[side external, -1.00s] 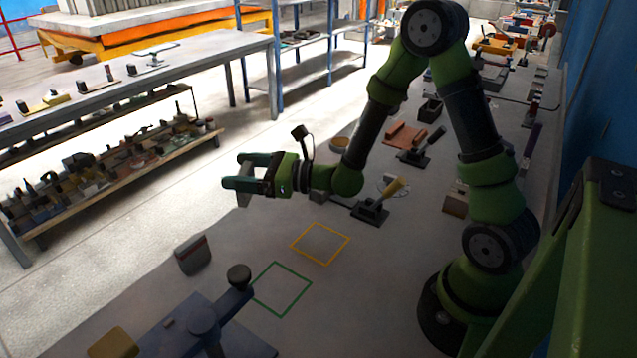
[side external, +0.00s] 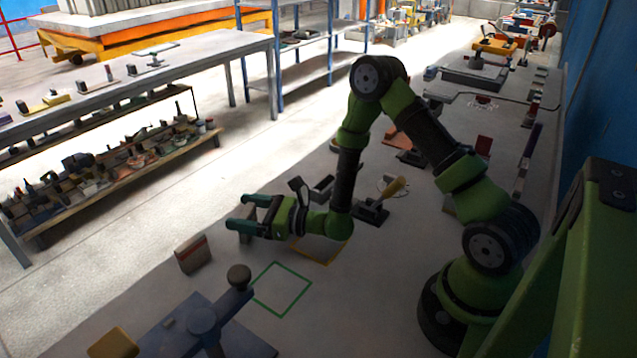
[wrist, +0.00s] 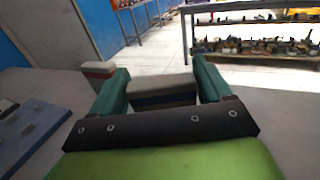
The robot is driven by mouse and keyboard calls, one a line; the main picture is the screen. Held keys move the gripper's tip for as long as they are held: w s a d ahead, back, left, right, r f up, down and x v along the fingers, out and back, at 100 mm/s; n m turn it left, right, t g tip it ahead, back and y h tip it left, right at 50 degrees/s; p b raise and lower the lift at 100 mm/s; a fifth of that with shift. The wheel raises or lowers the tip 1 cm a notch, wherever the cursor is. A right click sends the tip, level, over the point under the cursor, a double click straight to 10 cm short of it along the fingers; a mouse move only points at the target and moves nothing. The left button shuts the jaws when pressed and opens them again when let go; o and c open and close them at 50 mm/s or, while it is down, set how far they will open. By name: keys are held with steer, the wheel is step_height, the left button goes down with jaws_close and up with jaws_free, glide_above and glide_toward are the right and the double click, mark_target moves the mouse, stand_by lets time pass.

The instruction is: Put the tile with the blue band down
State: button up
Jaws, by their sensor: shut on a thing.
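My gripper and wrist cover part of the yellow square. The green outlined square (side external: 258,303) is empty.
A tile with a red band (side external: 193,254) stands upright left of my gripper. A blue fixture (side external: 180,330) with a round dark knob (side external: 239,277) is at the front. A dark block with a tan-handled brush (side external: 375,208) stands behind the yellow square.

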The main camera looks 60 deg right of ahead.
steer(key=shift+f, duration=0.2)
steer(key=o, duration=1)
